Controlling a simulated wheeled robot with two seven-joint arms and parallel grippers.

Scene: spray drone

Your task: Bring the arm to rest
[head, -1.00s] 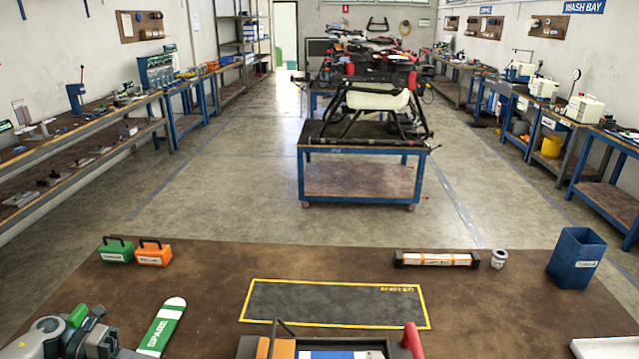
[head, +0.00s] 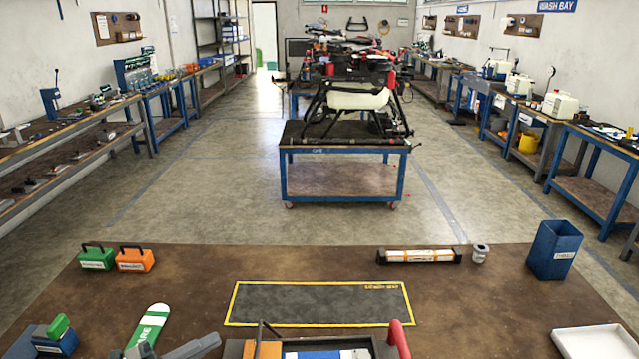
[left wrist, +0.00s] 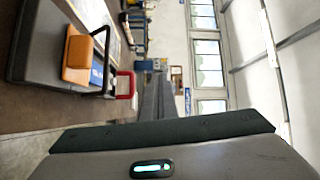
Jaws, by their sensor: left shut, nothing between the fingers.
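My left gripper (head: 215,340) shows at the bottom edge of the head view, left of the middle. Its grey fingers are shut with nothing between them, and they partly overlap the lower end of a green and white strip (head: 152,322). In the left wrist view the shut fingers (left wrist: 160,80) point away from the camera with nothing held. Most of the arm is out of the frame. My right gripper is not in view.
An open case (head: 234,350) with a red handle (head: 398,340) stands at the front edge. A blue block with a green top (head: 55,335) is at the left. Green (head: 97,257) and orange (head: 135,259) boxes stand behind. The yellow-edged mat (head: 320,304) is bare.

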